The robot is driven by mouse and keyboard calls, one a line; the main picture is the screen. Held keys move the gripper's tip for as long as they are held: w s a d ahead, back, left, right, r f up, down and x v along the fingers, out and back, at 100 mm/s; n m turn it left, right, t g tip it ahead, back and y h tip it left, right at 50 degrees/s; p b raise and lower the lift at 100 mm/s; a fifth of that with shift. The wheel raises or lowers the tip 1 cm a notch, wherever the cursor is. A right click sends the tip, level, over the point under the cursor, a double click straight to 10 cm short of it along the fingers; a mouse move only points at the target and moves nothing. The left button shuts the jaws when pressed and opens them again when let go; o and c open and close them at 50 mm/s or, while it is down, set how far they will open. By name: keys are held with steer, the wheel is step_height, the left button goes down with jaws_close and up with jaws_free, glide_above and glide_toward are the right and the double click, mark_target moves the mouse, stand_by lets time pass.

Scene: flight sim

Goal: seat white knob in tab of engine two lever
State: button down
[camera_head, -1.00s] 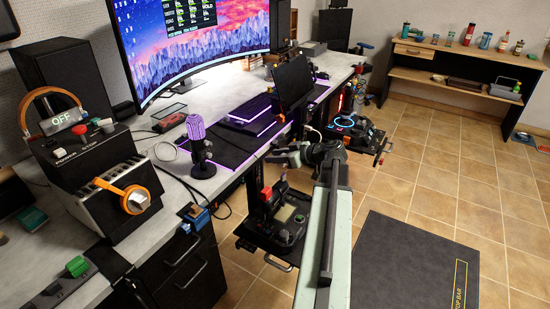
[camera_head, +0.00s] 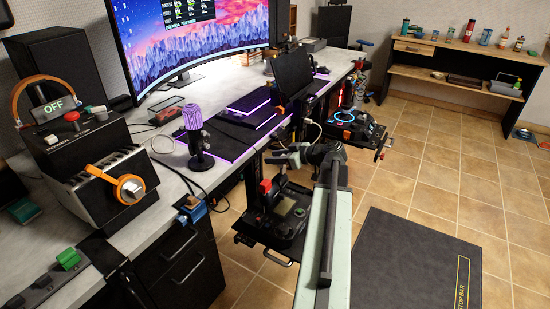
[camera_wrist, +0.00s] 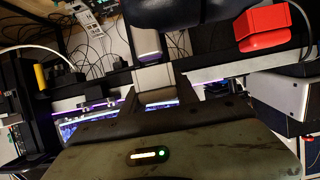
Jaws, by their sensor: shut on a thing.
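My arm reaches from the bottom of the head view to my gripper (camera_head: 281,157), which is small there, pointing left above a black lever unit (camera_head: 285,212). The gripper is shut, but its fingertips and the white knob in it cannot be made out clearly. The lever unit has a red-topped lever (camera_head: 265,186) and sits on a low mount beside the desk. In the wrist view a red block (camera_wrist: 262,28) and a black rounded part show at the top. I cannot tell which part is the engine two lever or its tab.
The desk holds a purple microphone (camera_head: 195,135), a large monitor (camera_head: 190,45) and a black box with an orange-ringed handle (camera_head: 129,189). A joystick unit (camera_head: 355,125) with a blue-lit ring stands farther back.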

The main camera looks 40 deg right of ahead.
step_height(320, 180, down, 3)
steer(key=b, duration=0.2)
steer(key=shift+b, duration=0.35)
steer(key=c, duration=0.9)
jaws_free()
steer(key=shift+o, duration=0.2)
steer(key=p+v, duration=0.3)
steer(key=v, duration=0.4)
steer(key=shift+s, duration=0.4)
